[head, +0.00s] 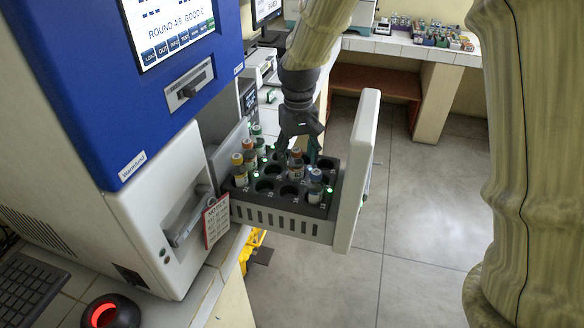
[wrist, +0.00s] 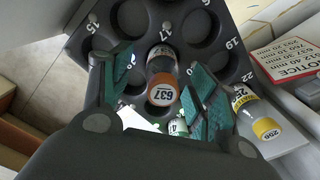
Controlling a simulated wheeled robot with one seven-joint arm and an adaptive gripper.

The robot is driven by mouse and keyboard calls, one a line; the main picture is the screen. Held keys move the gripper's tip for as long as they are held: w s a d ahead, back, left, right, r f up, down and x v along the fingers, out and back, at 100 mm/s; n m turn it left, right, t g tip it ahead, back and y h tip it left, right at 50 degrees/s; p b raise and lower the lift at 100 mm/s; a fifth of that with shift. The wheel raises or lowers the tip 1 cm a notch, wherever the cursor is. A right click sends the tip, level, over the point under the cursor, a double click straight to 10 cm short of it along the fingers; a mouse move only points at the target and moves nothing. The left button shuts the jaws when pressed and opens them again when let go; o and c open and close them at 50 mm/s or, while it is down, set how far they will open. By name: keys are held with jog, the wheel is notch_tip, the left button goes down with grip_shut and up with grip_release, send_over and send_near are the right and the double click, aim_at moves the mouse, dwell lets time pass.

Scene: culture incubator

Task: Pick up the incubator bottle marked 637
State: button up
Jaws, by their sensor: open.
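The bottle marked 637 (wrist: 163,92) has an orange cap and stands in the drawer's rack, between the teal pads of my gripper (wrist: 160,82) in the wrist view. My gripper is open, with a pad on either side of the bottle; I cannot tell whether either pad touches it. In the head view my gripper (head: 299,142) points down over the rack, around an orange-capped bottle (head: 296,160) that appears to be the same one. The rack (head: 268,198) sits in the pulled-out incubator drawer (head: 285,224).
A yellow-capped bottle marked 256 (wrist: 262,128) stands near the right finger. The drawer's white front panel (head: 357,170) rises on the right. Several rack holes are empty.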

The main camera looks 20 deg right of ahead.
aim_at(296, 165)
jog(key=shift+w+a+f+p, duration=0.1)
jog(key=shift+f+p, duration=0.05)
jog(key=shift+f, duration=0.35)
jog(key=shift+a+f+p, duration=0.1)
jog(key=shift+f+p, duration=0.05)
jog(key=shift+f, duration=1.05)
jog(key=c, duration=1.2)
